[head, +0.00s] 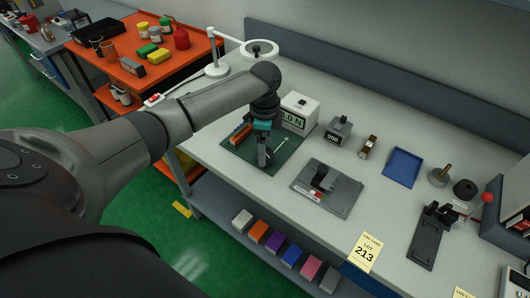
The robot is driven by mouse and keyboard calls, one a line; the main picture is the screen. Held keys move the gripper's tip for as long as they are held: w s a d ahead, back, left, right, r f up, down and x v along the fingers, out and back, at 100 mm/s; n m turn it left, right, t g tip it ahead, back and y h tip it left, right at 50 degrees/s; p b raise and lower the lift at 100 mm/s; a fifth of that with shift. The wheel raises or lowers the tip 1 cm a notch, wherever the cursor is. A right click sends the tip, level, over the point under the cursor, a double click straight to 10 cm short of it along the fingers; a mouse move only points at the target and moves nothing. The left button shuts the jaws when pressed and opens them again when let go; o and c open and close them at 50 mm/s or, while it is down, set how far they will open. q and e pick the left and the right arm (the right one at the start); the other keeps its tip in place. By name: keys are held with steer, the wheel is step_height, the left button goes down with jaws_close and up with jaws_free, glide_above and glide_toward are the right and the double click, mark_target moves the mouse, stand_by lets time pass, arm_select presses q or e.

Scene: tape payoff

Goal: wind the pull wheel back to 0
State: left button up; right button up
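My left arm comes in from the left. Its gripper (263,160) points down over a dark green board (240,158); whether it is open or shut cannot be told at this angle. An orange-brown piece (240,133) lies on the board just left of the gripper, and a thin pale line (281,144) shows to its right. A white box (299,112) with a green display, reading "N" with partly hidden digits, stands behind the gripper. It has a small black knob (302,102) on top. I cannot make out the pull wheel; my arm may hide it. My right gripper is not in view.
A ring lamp (260,48) stands behind my arm. A yellow card (365,253) reads LOT 213.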

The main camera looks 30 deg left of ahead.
arm_select(q)
steer(key=shift+f, duration=1.15)
